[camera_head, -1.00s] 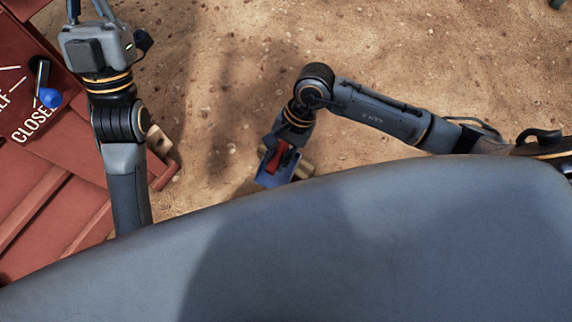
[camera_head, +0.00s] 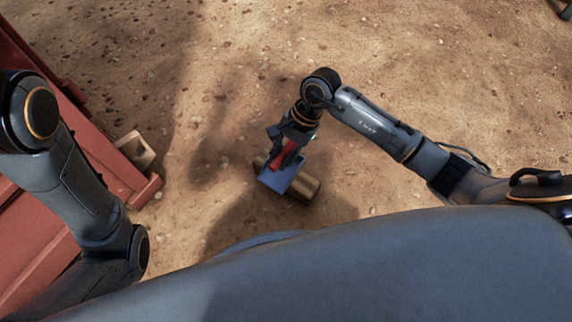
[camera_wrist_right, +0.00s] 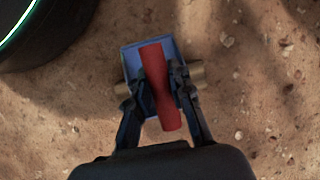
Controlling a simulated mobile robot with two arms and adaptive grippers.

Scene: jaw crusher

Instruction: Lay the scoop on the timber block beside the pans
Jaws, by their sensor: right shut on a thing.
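The scoop has a blue pan (camera_head: 279,178) and a red handle (camera_head: 287,155). My right gripper (camera_head: 289,150) is shut on the red handle, with a finger on each side of it in the right wrist view (camera_wrist_right: 160,88). A tan timber block (camera_head: 308,187) lies on the ground under the scoop, partly hidden by it. Its ends show on both sides of the blue part in the wrist view (camera_wrist_right: 197,73). Whether the scoop touches the block I cannot tell. No pans are recognisable. My left gripper is out of view; only left arm links show.
A red steel structure (camera_head: 40,235) fills the left side, with a pale block (camera_head: 136,150) beside its edge. Sandy ground (camera_head: 420,70) with small stones is open behind and to the right. My own grey body covers the bottom.

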